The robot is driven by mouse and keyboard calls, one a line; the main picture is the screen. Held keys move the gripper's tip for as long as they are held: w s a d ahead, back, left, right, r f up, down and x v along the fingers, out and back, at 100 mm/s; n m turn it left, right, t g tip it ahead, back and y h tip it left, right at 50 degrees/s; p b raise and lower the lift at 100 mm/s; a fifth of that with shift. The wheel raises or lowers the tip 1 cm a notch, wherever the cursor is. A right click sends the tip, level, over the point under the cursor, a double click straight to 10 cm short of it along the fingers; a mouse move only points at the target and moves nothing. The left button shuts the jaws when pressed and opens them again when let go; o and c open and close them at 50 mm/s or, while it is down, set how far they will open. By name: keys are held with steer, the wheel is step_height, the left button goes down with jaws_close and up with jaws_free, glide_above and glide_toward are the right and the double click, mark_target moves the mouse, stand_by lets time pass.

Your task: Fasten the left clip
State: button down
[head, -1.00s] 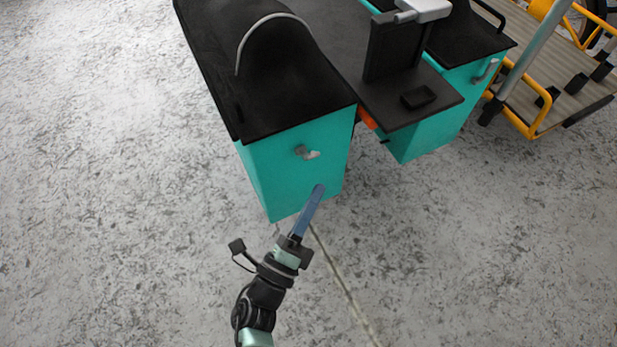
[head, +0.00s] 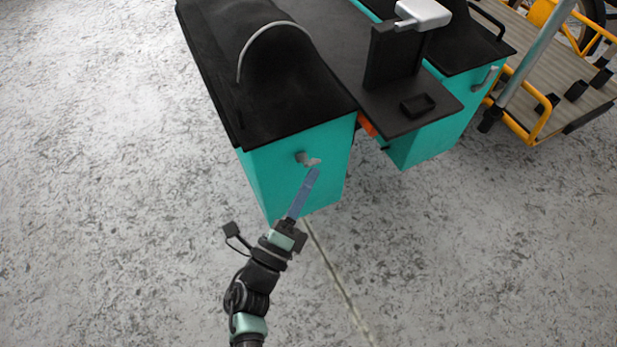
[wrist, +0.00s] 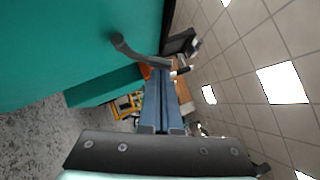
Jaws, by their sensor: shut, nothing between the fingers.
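The left clip (head: 303,157) is a small grey lever on the end face of the left teal box (head: 264,186), sticking out toward the lower right. In the wrist view the clip (wrist: 136,47) is a grey bar whose free end lies close to my fingertips. My gripper (head: 314,171) has long blue fingers, shut and empty, with tips just below the clip's free end. In the wrist view the shut gripper (wrist: 157,75) points forward past the teal face. I cannot tell whether the tips touch the clip.
A black lid (head: 290,90) with a curved grey handle covers the left box. A black rack (head: 405,110) joins it to the right teal box (head: 425,133), which has its own grey clip (head: 486,78). A yellow-framed cargo bike (head: 560,75) stands at the right. The floor in front is clear.

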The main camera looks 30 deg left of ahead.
mark_target(301, 160)
steer(key=shift+r+p, duration=0.3)
steer(key=shift+p, duration=0.3)
steer(key=p, duration=0.2)
steer(key=r+n+g+p, duration=0.1)
steer(key=p, duration=0.1)
steer(key=r+n+p, duration=0.1)
steer(key=p, duration=0.1)
steer(key=shift+w+a+y+p, duration=0.25)
steer(key=shift+y+p, duration=0.05)
steer(key=shift+y, duration=0.1)
steer(key=shift+w+a+r+n+g+p, duration=0.6)
steer(key=shift+a+n+g+p, duration=0.25)
steer(key=shift+p, duration=2)
